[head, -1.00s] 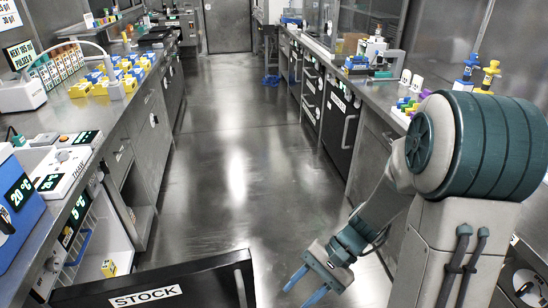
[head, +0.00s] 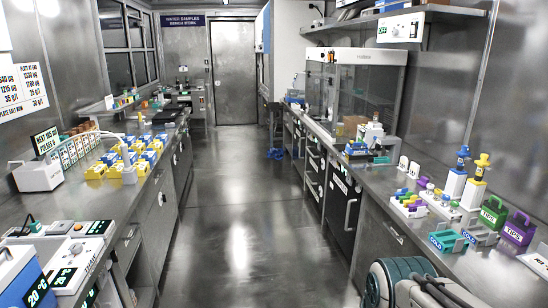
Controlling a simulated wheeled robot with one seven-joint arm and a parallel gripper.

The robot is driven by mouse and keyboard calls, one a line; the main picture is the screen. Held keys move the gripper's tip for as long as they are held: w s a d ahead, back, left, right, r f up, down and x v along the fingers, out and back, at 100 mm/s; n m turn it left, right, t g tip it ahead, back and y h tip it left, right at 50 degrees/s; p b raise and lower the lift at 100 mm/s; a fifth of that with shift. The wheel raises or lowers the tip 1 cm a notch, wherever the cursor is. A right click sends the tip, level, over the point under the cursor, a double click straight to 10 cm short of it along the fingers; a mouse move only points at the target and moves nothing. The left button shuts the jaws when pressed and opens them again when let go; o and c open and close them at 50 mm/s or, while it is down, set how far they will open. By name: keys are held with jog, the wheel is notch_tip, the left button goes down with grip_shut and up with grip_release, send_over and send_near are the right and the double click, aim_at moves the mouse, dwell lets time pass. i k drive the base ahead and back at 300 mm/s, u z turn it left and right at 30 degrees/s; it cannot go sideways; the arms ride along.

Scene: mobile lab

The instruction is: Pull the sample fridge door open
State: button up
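A black cabinet door (head: 342,205) with an upright metal handle (head: 350,214) is in the right-hand row under the bench. It looks closed. It carries a small white label (head: 340,186) that I cannot read, so I cannot tell whether this is the sample fridge. My gripper is out of view. Only an upper part of my arm shows at the lower right edge.
A clear floor aisle (head: 240,215) runs to a grey door (head: 233,83). The left bench holds yellow and blue blocks (head: 128,158) and a blue 20 °C box (head: 20,280). The right bench holds colored vials, purple and green boxes and a glass hood (head: 355,85).

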aim_at(342, 204)
jog(key=z, duration=0.6)
jog(key=k, duration=0.4)
jog(key=u, duration=0.05)
jog(key=i, duration=1.6)
jog(key=u, duration=0.65)
